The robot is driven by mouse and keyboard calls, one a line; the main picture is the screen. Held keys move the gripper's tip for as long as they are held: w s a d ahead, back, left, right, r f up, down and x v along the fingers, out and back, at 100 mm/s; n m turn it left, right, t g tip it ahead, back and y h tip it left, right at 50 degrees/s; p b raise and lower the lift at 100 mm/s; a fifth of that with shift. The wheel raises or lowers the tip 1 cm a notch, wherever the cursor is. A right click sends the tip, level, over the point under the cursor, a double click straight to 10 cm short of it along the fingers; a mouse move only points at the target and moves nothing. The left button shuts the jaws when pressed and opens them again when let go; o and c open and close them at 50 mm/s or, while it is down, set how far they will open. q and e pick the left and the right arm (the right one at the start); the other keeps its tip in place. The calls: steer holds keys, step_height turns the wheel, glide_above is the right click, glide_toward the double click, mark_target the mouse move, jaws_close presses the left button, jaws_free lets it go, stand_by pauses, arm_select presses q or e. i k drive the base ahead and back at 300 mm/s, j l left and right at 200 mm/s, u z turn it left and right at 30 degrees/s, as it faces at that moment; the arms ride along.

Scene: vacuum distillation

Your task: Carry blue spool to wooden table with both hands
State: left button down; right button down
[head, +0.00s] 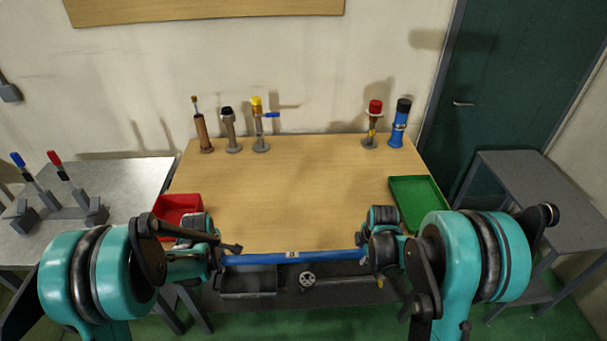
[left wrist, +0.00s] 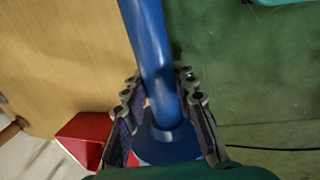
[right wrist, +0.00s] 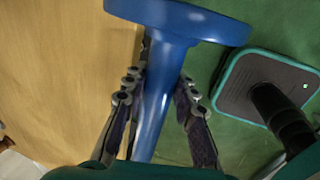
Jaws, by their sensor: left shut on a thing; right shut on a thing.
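The blue spool (head: 325,256) lies level along the front edge of the wooden table (head: 300,190) in the head view, its ends hidden by my arms. My left gripper (head: 222,258) is shut on the left part of it. In the left wrist view, the fingers (left wrist: 157,95) flank the blue pipe (left wrist: 150,40) near a round flange. My right gripper (head: 366,255) is shut on the right part. In the right wrist view, the fingers (right wrist: 158,88) flank the pipe (right wrist: 158,105), with a wide flange (right wrist: 185,22) beyond them. The spool's height relative to the tabletop is unclear.
A red bin (head: 178,208) stands at the table's front left and a green tray (head: 420,200) at the right. Several upright fittings, including a blue one (head: 398,125), line the back edge. The table's middle is clear. Side tables (head: 115,185) (head: 550,185) stand left and right.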

mark_target(290, 187)
steer(key=i, duration=1.35)
